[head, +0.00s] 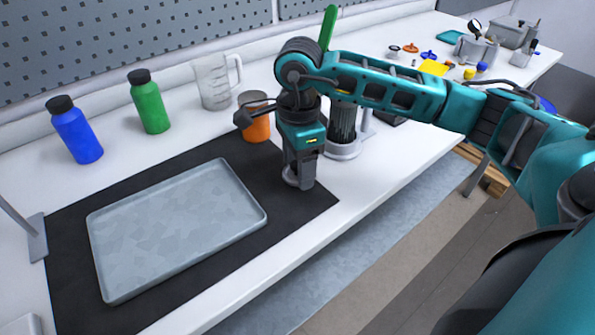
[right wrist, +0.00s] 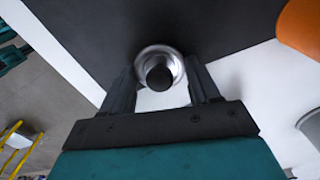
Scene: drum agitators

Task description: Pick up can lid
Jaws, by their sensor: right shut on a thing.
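The can lid (right wrist: 176,57) is a round silver piece with a black knob in the middle, between the fingers in the right wrist view. My right gripper (right wrist: 160,76) is shut on it. In the head view the right gripper (head: 300,178) points down at the right end of the black mat (head: 150,165). A small part of the lid (head: 289,178) shows at the fingertips, low over the mat; I cannot tell if it touches the mat. An orange can (head: 257,128) stands just behind the gripper, partly hidden by it. My left gripper is not in view.
A grey tray (head: 180,225) lies on the mat to the left. A blue bottle (head: 77,135), a green bottle (head: 149,107) and a clear pitcher (head: 212,82) stand behind it. A cylindrical device (head: 343,148) stands right of the gripper. The table's front edge is close.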

